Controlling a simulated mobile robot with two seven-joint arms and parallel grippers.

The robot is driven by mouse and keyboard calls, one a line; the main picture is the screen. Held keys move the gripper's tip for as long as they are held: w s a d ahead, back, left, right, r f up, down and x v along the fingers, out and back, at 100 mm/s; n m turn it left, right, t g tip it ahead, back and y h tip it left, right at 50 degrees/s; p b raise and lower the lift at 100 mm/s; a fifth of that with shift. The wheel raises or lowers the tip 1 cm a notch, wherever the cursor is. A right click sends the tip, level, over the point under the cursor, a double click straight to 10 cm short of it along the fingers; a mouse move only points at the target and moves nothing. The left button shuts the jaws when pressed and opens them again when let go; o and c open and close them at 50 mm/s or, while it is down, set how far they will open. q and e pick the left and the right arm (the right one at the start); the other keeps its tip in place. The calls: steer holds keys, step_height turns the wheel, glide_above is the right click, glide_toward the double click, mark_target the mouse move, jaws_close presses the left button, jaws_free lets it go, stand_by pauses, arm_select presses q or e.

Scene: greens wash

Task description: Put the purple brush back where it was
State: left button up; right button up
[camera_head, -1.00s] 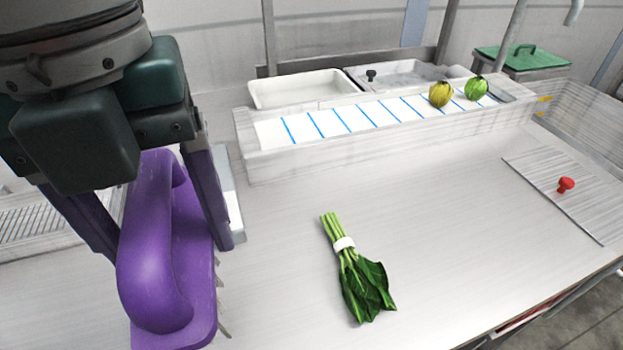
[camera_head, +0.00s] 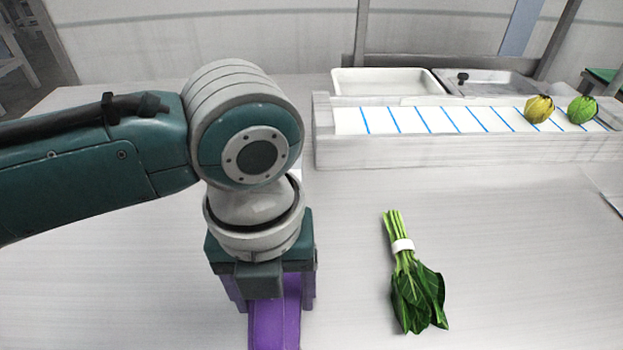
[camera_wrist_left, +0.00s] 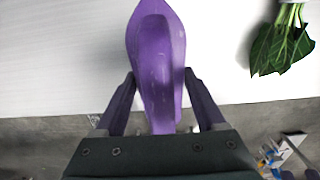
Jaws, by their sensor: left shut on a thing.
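The purple brush (camera_head: 275,322) is in my left gripper (camera_head: 268,300), low in the head view, left of the greens. In the left wrist view the brush (camera_wrist_left: 155,60) lies between the two fingers of my left gripper (camera_wrist_left: 160,100), which is shut on its handle. The bristles are hidden, and I cannot tell whether the brush touches the table. My right gripper is not in view.
A banded bunch of leafy greens (camera_head: 418,295) lies on the pale table (camera_head: 120,305). Behind it is a long trough with blue lines (camera_head: 440,158), holding a yellow (camera_head: 539,108) and a green round vegetable (camera_head: 582,109). A white basin (camera_head: 385,82) stands behind. The table left of the brush looks clear.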

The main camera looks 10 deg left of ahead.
arm_select(q)
steer(key=shift+f, duration=1.25)
steer(key=shift+f+b, duration=0.1)
steer(key=shift+b, duration=0.2)
steer(key=o, duration=1.3)
